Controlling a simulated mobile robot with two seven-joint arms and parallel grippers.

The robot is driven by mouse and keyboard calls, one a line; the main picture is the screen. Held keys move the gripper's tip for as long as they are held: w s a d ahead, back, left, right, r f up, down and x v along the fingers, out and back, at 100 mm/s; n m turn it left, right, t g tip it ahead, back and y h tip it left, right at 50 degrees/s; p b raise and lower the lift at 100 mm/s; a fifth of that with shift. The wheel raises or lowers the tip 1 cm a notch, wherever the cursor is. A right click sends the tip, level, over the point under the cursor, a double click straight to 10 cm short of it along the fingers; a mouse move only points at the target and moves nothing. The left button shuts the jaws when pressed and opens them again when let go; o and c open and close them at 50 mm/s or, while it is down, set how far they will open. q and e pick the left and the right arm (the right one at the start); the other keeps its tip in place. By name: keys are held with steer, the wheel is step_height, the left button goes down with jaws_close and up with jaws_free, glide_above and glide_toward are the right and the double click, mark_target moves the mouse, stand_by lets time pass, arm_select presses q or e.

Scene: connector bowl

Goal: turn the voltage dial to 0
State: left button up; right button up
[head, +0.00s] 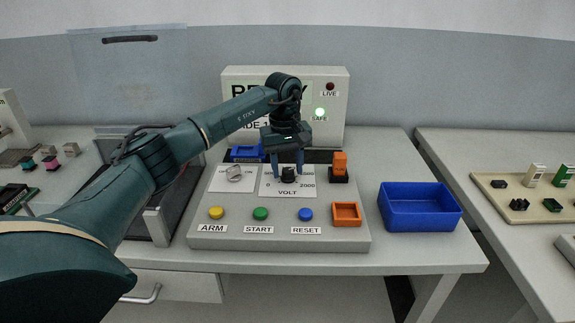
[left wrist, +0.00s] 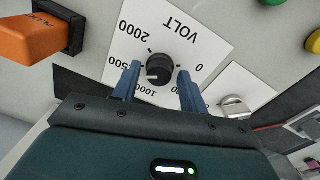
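The black voltage dial (head: 288,175) sits on a white VOLT plate on the sloped grey console. In the left wrist view the dial (left wrist: 160,68) appears upside down, with 0 at right and 2000 at upper left. Its pale mark seems to face the 1000 to 1500 side; the exact reading is unclear. My left gripper (head: 287,172) points down over the dial. Its two blue fingers stand apart, one on each side of the knob, with visible gaps in the left wrist view. My right gripper is not in view.
The console has a silver knob (head: 235,174) left of the dial, an orange plug (head: 339,164) to its right, and yellow, green and blue buttons in front. A blue bin (head: 420,220) stands at right. A panel behind shows a lit green SAFE lamp (head: 320,112).

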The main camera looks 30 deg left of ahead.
arm_select(q)
steer(key=c, duration=0.8)
